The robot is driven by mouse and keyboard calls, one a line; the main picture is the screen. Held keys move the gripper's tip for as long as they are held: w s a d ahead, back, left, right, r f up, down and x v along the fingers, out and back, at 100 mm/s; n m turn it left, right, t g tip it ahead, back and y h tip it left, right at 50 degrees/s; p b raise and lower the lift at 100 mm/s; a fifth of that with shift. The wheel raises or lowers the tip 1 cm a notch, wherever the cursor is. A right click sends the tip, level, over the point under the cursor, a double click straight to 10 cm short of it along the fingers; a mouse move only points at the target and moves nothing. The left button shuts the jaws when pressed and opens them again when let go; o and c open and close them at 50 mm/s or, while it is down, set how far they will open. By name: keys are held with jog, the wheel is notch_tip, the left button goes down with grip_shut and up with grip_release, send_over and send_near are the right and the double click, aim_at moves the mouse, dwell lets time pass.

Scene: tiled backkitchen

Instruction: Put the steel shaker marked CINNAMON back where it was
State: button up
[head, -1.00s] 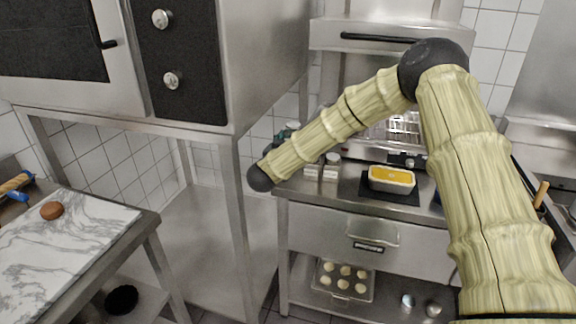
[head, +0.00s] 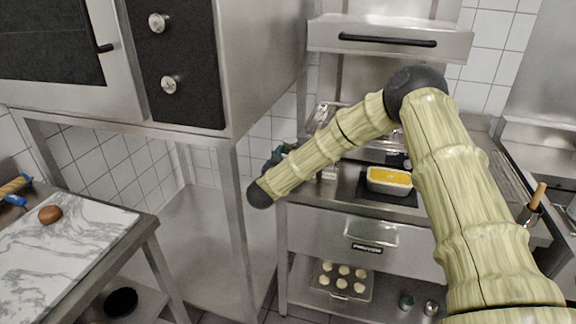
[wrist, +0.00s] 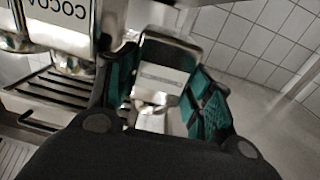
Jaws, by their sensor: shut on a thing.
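In the wrist view, my gripper (wrist: 163,88) is shut on a steel shaker (wrist: 172,55), with its teal pads on either side. The shaker's pale label has lettering too small to read, so I cannot confirm that it says CINNAMON. To its left stands a steel shaker marked COCOA (wrist: 62,30), upside down in this view, beside a slatted dark rack (wrist: 45,100). Part of another steel shaker (wrist: 12,28) shows at the far left. In the head view, my gripper (head: 281,154) is mostly hidden behind my forearm, at the left end of the steel counter.
A yellow-filled loaf dish (head: 389,181) sits on the counter right of my forearm. An oven (head: 270,60) overhangs on the left. A marble board (head: 70,245) lies on the left table. Below the counter are a drawer (head: 330,232) and a tray of dough pieces (head: 342,293).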

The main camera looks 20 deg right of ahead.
jog(key=shift+f+p, duration=0.6)
jog(key=shift+f, duration=1.3)
jog(key=shift+f, duration=0.1)
jog(key=o, duration=1.1)
jog(key=shift+f, duration=0.15)
